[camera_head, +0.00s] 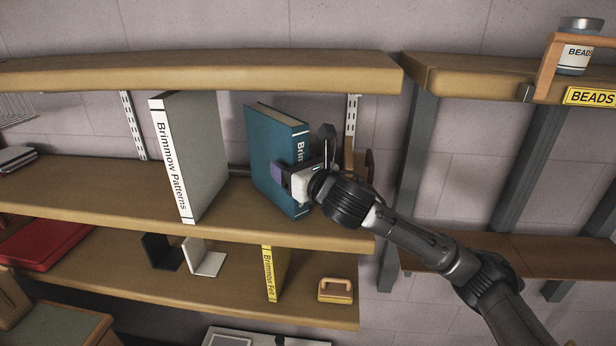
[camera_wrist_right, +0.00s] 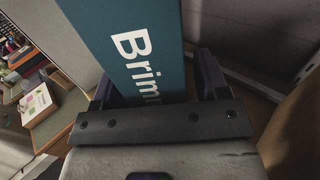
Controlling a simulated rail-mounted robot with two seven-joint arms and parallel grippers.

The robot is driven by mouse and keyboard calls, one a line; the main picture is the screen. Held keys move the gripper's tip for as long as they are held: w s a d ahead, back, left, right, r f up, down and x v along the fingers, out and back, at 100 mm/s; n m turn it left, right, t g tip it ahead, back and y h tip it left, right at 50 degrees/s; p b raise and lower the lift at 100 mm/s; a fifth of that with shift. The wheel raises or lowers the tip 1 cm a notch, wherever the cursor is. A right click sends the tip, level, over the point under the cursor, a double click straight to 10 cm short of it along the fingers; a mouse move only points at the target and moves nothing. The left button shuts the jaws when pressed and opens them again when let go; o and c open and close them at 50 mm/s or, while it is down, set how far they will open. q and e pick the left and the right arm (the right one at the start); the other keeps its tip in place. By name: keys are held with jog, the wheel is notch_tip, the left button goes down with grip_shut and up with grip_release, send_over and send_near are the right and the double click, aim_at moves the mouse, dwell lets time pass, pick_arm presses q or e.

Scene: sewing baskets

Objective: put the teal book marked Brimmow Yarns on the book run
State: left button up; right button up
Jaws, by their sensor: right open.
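The teal book (camera_head: 277,150) stands upright on the middle shelf (camera_head: 90,190), near its right end. Its spine faces out; "Bri" shows in the head view and "Brimm" in the right wrist view (camera_wrist_right: 140,50), with the rest of the title hidden by my gripper. My right gripper (camera_head: 299,176) is open at the spine. In the wrist view its fingers lie on either side of the book; I cannot tell whether they touch it. A grey book with a white spine marked Brimmow Patterns (camera_head: 176,160) stands to the left, across a gap. My left gripper is out of view.
The upper shelf (camera_head: 200,70) runs above the books. A brown object (camera_head: 361,150) stands partly hidden right of the teal book. Below are bookends (camera_head: 204,257), a yellow Brimmow Felt book (camera_head: 272,273) and a small handled wooden item (camera_head: 336,290). A red item (camera_head: 45,240) lies left.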

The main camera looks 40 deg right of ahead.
jog(key=s+a+b, duration=0.1)
jog(key=s+b, duration=0.1)
jog(key=s, duration=0.9)
jog(key=shift+s+b, duration=0.3)
jog(key=shift+b, duration=0.05)
